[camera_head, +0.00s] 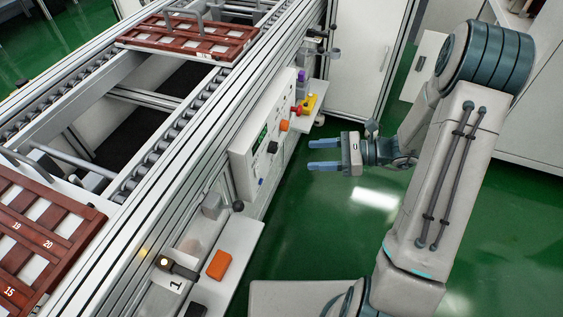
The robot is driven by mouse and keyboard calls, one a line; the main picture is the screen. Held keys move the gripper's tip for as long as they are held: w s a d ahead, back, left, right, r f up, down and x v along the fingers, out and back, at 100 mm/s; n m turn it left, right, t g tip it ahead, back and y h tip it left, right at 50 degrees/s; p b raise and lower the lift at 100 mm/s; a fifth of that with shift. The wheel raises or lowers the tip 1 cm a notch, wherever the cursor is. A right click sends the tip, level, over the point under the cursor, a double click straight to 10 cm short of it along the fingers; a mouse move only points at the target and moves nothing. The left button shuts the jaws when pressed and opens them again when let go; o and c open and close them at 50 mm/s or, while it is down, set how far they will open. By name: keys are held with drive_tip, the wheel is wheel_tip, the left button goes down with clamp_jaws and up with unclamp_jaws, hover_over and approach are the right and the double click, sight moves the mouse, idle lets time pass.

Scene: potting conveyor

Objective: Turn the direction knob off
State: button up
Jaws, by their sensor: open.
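A white control panel (243,164) is mounted on the side of the conveyor. A black knob (272,147) sticks out of its face, and an orange knob or button (284,125) sits farther along it. Which control is the direction knob, and its setting, I cannot tell at this size. My gripper (310,155) is open and empty, with two blue fingers pointing left toward the panel. It is apart from the panel, to the right of the black knob in the picture.
A red button (296,110) and a yellow box (308,104) are beyond the panel. An orange block (219,264) lies on a near ledge (237,256). Brown trays (185,37) sit on the conveyor. Open green floor (310,215) lies below my gripper. A white cabinet (362,50) stands behind.

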sight(277, 148)
drive_tip(key=w+d+f+m+t+y+b, duration=0.1)
drive_tip(key=w+d+f+m+t+b, duration=0.3)
drive_tip(key=f, duration=0.5)
drive_tip(key=shift+m+t, duration=0.4)
drive_tip(key=shift+m, duration=0.2)
drive_tip(key=x, duration=0.5)
drive_tip(key=b+x, duration=0.1)
drive_tip(key=x, duration=0.3)
drive_tip(key=b+x, duration=0.1)
drive_tip(key=x, duration=0.4)
drive_tip(key=shift+w+a+r, duration=0.1)
drive_tip(key=shift+a+r, duration=0.2)
drive_tip(key=shift+r, duration=0.05)
drive_tip(key=c, duration=1)
